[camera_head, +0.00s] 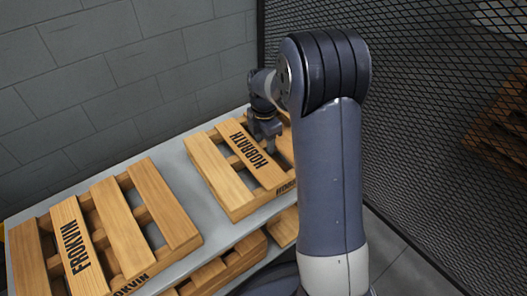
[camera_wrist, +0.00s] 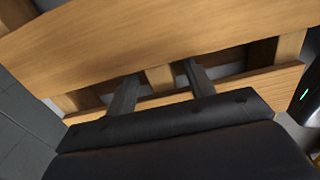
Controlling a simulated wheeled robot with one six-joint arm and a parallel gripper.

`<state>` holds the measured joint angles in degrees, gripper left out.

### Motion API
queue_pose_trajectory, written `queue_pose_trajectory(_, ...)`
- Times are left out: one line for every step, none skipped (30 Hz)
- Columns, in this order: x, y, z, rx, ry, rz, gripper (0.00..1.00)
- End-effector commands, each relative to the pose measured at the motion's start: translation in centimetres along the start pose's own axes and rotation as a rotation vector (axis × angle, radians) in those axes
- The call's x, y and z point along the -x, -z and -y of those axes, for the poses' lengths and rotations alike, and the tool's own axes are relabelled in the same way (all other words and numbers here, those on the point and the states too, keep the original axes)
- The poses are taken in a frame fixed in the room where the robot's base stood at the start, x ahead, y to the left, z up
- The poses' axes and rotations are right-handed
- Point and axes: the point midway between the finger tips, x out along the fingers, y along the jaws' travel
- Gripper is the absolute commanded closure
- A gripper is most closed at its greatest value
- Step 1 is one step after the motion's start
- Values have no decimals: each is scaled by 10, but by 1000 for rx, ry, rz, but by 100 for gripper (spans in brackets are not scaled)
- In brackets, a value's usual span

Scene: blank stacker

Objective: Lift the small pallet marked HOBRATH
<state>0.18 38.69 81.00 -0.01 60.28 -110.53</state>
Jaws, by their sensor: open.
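The small HOBRATH pallet (camera_head: 207,170) is light wood and lies flat on a grey shelf, with its name in black on a top slat and on the front edge. My gripper (camera_head: 267,146) points down over its right part, beside the lettered slat. In the wrist view my gripper (camera_wrist: 160,84) is open, its two dark fingers reaching into a gap in the pallet (camera_wrist: 170,42). One finger is on each side of a wooden cross-piece, apart from it as far as I can tell. The fingertips are partly hidden at the slat's edge.
A second pallet marked FROKVIN (camera_head: 125,230) lies to the left on the same shelf (camera_head: 188,210), with a bare strip between the two. More pallets (camera_head: 225,270) are below. A block wall (camera_head: 120,75) stands behind, and black mesh (camera_head: 420,120) closes the right side.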

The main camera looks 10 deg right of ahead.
Motion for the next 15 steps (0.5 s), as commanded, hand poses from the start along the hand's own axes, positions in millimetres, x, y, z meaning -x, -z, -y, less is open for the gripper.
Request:
queue_pose_trajectory(-14,1,0,1,2,-1,49)
queue_pose_trajectory(-18,2,0,1,3,-1,49)
queue_pose_trajectory(-24,1,0,0,2,-1,49)
queue_pose_trajectory(-28,1,0,0,2,-1,49)
queue_pose_trajectory(-30,1,0,0,2,-1,49)
queue_pose_trajectory(-32,1,0,0,2,-1,49)
queue_pose_trajectory(-32,1,0,0,1,0,49)
queue_pose_trajectory(-32,1,0,0,1,0,49)
queue_pose_trajectory(-31,1,0,0,0,0,49)
queue_pose_trajectory(-31,1,-1,0,0,0,49)
queue_pose_trajectory(-31,1,0,0,0,0,49)
queue_pose_trajectory(-31,1,0,0,0,0,49)
queue_pose_trajectory(-31,1,0,0,1,0,51)
queue_pose_trajectory(-31,1,0,0,0,0,53)
queue_pose_trajectory(-31,1,0,0,0,0,56)
